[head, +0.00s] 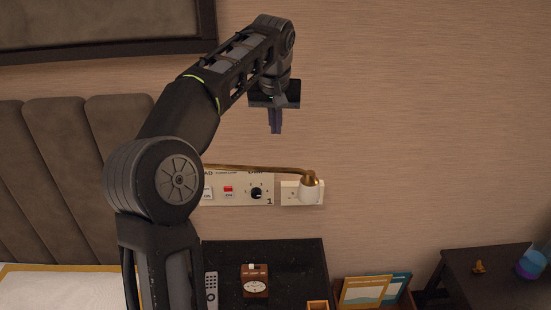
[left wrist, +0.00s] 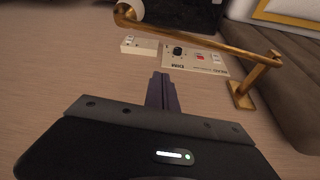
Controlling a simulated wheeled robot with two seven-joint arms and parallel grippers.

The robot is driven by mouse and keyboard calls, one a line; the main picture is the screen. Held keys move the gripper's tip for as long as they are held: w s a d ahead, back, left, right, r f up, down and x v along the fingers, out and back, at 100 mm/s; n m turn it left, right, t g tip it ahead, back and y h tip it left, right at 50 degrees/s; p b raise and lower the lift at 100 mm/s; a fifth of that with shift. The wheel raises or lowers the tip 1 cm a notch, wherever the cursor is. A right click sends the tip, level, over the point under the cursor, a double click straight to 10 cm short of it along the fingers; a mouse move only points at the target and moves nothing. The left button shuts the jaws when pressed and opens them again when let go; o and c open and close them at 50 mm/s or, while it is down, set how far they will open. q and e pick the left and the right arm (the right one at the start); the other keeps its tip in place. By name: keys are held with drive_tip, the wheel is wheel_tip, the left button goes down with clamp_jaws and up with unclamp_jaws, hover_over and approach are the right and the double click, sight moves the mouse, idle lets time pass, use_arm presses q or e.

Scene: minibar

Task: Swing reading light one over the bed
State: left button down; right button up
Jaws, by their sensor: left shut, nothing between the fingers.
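The reading light (head: 260,169) has a brass arm running along the wall and a white lamp head (head: 308,192) at its right end. In the left wrist view the brass arm (left wrist: 205,42) runs from its wall mount (left wrist: 240,92) to the lamp head at the top. My left gripper (head: 276,128) is shut and empty, pointing down above the brass arm in the head view; its fingers (left wrist: 163,92) appear apart from the light. The bed (head: 60,285) is at the lower left, with a padded headboard (head: 50,180). My arm hides the light's mount in the head view.
A control panel (head: 240,190) with a knob and a socket plate (head: 291,193) are on the wall by the light. A dark nightstand (head: 300,265) below holds a remote (head: 211,290) and a clock (head: 255,282). A dark table (head: 480,268) is at right. The upper right wall is bare.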

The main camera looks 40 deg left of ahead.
use_arm(q)
wheel_tip(320, 180, down, 10)
drive_tip(key=shift+s+d+r, duration=0.2)
drive_tip(key=shift+s+r, duration=0.05)
drive_tip(key=shift+s, duration=0.1)
idle(0.6)
